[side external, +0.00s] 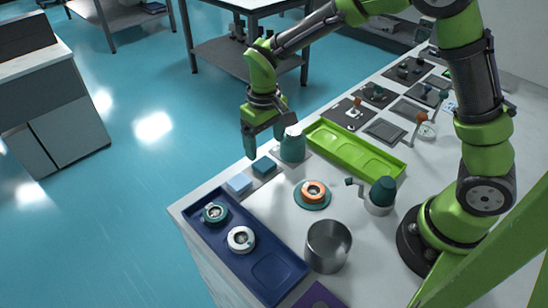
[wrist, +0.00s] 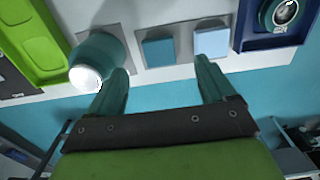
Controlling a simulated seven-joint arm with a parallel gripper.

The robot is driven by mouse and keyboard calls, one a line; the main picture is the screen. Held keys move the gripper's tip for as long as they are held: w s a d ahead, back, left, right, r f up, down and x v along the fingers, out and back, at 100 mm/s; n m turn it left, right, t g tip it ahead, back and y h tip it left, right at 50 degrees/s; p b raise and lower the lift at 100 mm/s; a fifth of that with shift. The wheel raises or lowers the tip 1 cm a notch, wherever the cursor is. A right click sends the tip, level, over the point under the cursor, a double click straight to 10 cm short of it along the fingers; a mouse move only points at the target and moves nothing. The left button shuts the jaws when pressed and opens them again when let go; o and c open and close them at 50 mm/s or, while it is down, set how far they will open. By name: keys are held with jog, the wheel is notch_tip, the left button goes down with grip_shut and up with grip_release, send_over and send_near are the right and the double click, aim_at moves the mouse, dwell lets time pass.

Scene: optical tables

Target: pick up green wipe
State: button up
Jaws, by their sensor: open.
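Two small square pads lie side by side near the table edge: a darker teal-blue wipe (side external: 264,166) and a light blue wipe (side external: 239,183). Neither looks plainly green; the teal-blue one is the nearer to green. In the wrist view the teal-blue wipe (wrist: 158,52) lies ahead between my fingertips, and the light blue wipe (wrist: 211,43) lies beyond the right finger. My gripper (side external: 267,147) is open and empty, pointing down near the table edge, above and apart from the wipes. Its two teal fingers also show in the wrist view (wrist: 161,70).
A teal container with a white top (side external: 292,146) stands close beside the gripper. A lime green tray (side external: 398,168) is behind it. A dark blue tray (side external: 284,285) holds two round parts. A metal cup (side external: 328,247) stands nearby. Floor lies beyond the table edge.

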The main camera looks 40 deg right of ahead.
aim_at(266, 165)
notch_tip(266, 165, down, 7)
jog(key=shift+w+d+f, duration=0.1)
jog(key=shift+d+f, duration=0.05)
dwell(0.4)
jog(key=shift+c, duration=0.5)
jog(key=c, duration=1.1)
notch_tip(266, 165, up, 10)
